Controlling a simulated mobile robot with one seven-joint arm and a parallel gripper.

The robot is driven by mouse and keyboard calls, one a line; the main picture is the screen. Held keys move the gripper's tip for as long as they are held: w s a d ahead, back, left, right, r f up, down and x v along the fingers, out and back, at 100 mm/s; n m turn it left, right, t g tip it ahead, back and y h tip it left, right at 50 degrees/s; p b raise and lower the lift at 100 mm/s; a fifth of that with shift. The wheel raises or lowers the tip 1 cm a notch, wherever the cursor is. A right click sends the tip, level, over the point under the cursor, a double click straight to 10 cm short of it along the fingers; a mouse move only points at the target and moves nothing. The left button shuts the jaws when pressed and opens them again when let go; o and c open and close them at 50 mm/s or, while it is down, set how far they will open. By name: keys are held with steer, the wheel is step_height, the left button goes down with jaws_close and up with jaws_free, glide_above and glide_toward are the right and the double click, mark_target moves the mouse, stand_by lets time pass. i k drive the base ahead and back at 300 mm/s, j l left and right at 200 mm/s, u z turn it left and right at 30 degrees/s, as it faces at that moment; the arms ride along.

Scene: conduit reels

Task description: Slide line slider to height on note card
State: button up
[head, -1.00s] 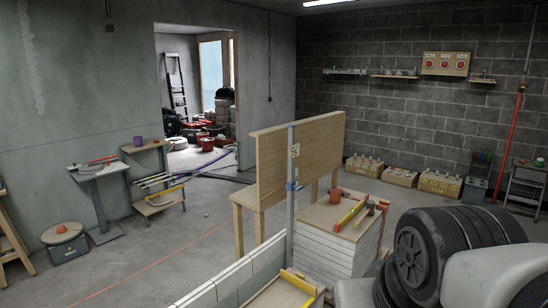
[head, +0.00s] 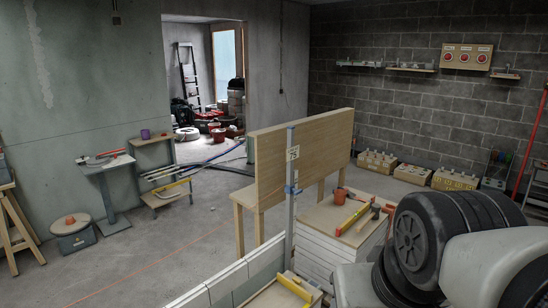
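The line slider (head: 292,190) is a small blue piece on an upright grey pole (head: 290,226) near the middle of the head view. The note card (head: 293,153) is a small pale card with dark figures, fixed high on the same pole. The figures look like 75, but are too small to be sure. The slider sits below the card, with a stretch of pole between them. My gripper is not in view.
A wooden panel bench (head: 305,158) stands right behind the pole. A white block stack (head: 318,243) carries a yellow level (head: 352,218), a hammer and an orange cup. A low block wall (head: 233,282) runs along the front. Open floor (head: 165,245) lies to the left.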

mark_target(289, 190)
steer(key=i+l+z, duration=0.2)
steer(key=i+z, duration=0.25)
steer(key=i, duration=0.4)
steer(key=i+z, duration=0.5)
steer(key=i, duration=0.35)
